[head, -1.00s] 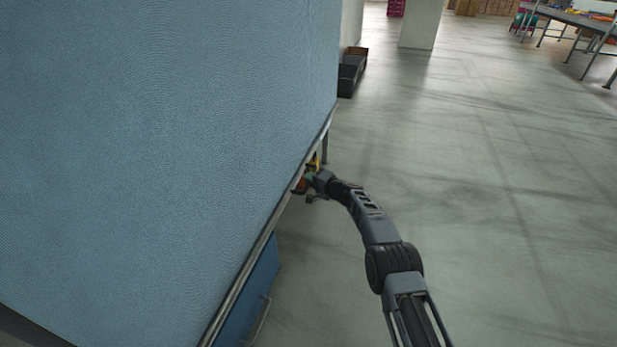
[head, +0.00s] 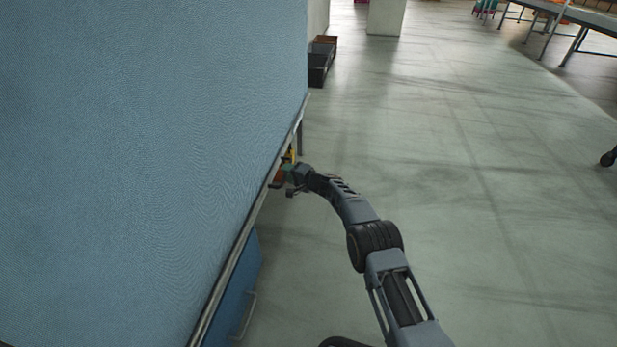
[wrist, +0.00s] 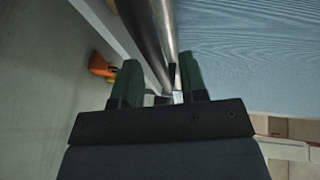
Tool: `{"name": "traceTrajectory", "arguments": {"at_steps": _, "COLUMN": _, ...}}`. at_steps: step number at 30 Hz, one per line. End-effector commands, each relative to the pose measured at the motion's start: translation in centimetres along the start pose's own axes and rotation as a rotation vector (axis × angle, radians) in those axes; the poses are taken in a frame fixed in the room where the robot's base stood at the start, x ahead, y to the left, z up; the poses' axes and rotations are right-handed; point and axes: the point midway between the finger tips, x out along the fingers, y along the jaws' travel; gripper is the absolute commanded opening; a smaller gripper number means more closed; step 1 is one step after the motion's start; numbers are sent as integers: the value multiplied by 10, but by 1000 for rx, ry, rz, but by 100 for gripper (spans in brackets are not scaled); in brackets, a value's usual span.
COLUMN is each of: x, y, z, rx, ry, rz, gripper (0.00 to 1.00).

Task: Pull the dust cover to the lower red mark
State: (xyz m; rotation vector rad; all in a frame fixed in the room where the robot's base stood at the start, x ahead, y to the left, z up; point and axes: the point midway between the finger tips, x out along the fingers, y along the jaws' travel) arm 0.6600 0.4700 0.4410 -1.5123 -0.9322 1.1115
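The dust cover (head: 140,150) is a large blue textured sheet filling the left of the head view, with a grey metal bar (head: 232,250) along its lower edge. My gripper (head: 284,177) is at this bar, toward its far end. In the wrist view, my gripper's two green fingertips (wrist: 158,78) stand on either side of the metal bar (wrist: 150,35), with the blue cover (wrist: 250,50) to the right. Whether both fingers press on the bar is not clear. No red mark can be made out.
A blue cabinet side with a handle (head: 246,315) shows below the bar. Dark boxes (head: 320,65) stand on the floor beyond the cover. A small orange object (wrist: 100,65) lies left of the bar in the wrist view. The floor (head: 480,220) on the right is mostly clear; tables (head: 570,20) stand far right.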

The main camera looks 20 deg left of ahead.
Motion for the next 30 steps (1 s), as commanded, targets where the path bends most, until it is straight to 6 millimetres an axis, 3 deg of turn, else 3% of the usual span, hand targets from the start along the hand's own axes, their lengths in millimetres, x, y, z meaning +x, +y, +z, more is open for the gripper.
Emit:
{"name": "traceTrajectory", "arguments": {"at_steps": 3, "x": -17, "y": -8, "z": -2, "rx": 4, "ry": 5, "rz": 0, "gripper": 39}}
{"name": "traceTrajectory", "arguments": {"at_steps": 18, "x": -101, "y": -4, "z": 0, "rx": 3, "ry": 5, "rz": -1, "gripper": 39}}
{"name": "traceTrajectory", "arguments": {"at_steps": 24, "x": -120, "y": -2, "z": 0, "rx": 1, "ry": 3, "rz": -2, "gripper": 39}}
{"name": "traceTrajectory", "arguments": {"at_steps": 30, "x": -126, "y": -1, "z": 0, "rx": 1, "ry": 3, "rz": -2, "gripper": 39}}
